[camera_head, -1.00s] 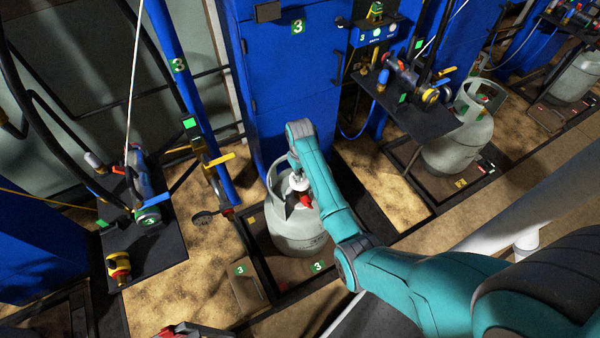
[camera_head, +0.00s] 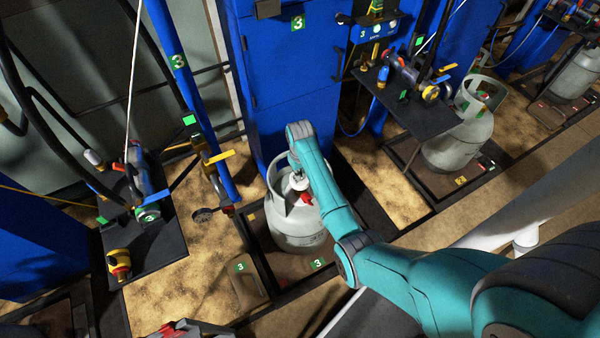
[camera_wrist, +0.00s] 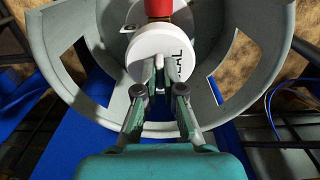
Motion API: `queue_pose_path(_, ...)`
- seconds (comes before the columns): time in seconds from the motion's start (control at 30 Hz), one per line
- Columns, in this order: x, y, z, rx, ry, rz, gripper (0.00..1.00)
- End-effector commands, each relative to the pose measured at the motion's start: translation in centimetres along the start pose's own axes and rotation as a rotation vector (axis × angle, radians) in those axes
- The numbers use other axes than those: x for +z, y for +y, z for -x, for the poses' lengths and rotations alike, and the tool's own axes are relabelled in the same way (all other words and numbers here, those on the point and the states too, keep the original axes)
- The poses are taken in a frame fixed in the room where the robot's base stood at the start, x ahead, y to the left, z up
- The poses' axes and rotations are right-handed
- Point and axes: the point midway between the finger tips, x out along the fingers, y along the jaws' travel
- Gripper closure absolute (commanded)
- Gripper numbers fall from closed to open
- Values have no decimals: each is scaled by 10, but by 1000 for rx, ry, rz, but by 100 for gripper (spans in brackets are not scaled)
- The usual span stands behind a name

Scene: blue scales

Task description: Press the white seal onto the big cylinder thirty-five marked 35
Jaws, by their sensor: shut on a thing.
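The big cylinder (camera_head: 297,232) is grey and stands upright on a low platform in front of the blue cabinet. Its collar ring (camera_wrist: 64,78) surrounds the valve, whose red part (camera_wrist: 157,9) shows at the top of the wrist view. The white seal (camera_wrist: 160,52) is a round disc with dark lettering, partly readable. My gripper (camera_wrist: 164,76) is shut on the seal and holds it at the valve, inside the collar. I cannot tell whether the seal touches the valve. In the head view, the seal (camera_head: 299,183) shows small beneath my wrist. No number 35 is readable on the cylinder.
A blue cabinet (camera_head: 290,100) stands right behind the cylinder. A black shelf with tools (camera_head: 152,246) is at left, and another grey cylinder (camera_head: 460,140) stands at right. A blue post (camera_head: 190,100) rises close on the left. Sandy floor lies between.

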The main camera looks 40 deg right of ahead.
Motion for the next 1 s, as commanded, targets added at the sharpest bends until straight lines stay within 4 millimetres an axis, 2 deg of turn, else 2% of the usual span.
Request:
queue_pose_path(0.17,0,0,-4,0,-1,0,100)
queue_pose_path(0.2,0,0,-4,0,-1,0,86)
queue_pose_path(0.3,0,0,-4,0,-1,0,64)
queue_pose_path(0.67,0,0,0,0,1,0,64)
queue_pose_path(0.87,-1,0,26,0,3,0,64)
queue_pose_path(1.0,-1,0,55,1,4,0,64)
